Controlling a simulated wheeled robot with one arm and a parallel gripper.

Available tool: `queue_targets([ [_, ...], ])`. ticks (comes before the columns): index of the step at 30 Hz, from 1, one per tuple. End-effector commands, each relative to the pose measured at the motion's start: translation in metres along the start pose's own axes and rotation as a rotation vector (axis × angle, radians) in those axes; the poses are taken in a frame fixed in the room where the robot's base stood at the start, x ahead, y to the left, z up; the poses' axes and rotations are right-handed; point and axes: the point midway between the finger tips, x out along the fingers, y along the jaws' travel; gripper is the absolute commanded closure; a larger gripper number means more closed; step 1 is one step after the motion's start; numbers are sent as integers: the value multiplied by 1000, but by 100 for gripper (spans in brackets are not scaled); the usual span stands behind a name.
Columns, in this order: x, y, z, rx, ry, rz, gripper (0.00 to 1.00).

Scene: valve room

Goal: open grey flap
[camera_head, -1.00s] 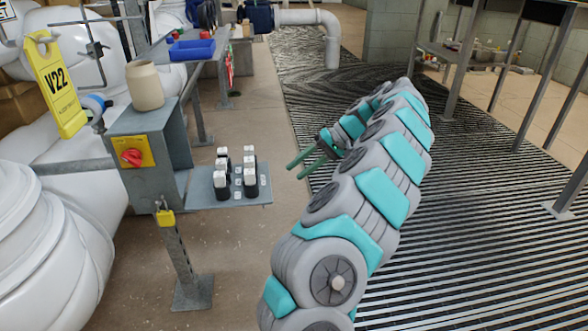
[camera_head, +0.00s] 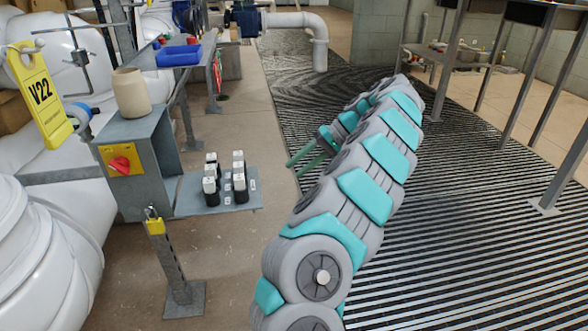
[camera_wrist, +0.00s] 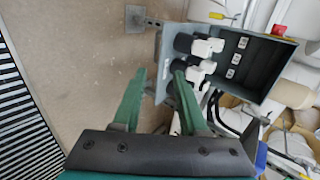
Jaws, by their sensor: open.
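A grey metal box (camera_head: 135,158) stands on the left, with a red rotary knob on a yellow plate on its front. A level grey plate (camera_head: 243,205), seemingly the lowered grey flap, juts right from its foot. Several black blocks with white tops (camera_head: 210,188) stand on it. In the wrist view the box's open, dark inside (camera_wrist: 255,70) holds small white labels, and the plate (camera_wrist: 163,75) shows nearly edge-on. My gripper (camera_head: 289,170) is open and empty, right of the plate and apart from it. Its green fingers (camera_wrist: 161,77) point toward the plate in the wrist view.
A beige jar (camera_head: 131,92) stands on the box. A yellow padlock (camera_head: 155,227) hangs by a post below. A yellow V22 tag (camera_head: 40,95) and white pipes are at left. A blue tray (camera_head: 180,55) lies behind.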

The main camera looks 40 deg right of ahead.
Motion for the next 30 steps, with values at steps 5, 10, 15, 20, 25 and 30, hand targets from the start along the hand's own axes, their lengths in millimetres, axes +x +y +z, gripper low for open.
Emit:
queue_targets([
  [5, -14, -1, 0, 2, 0, 4, 58],
  [10, -27, 0, 0, 4, 0, 3, 58],
  [15, -41, -2, 0, 2, 0, 3, 58],
  [20, -48, -1, 0, 2, -1, 2, 58],
  [25, -52, 0, 0, 2, -2, 0, 58],
  [30, -52, 0, 0, 1, -3, 0, 58],
])
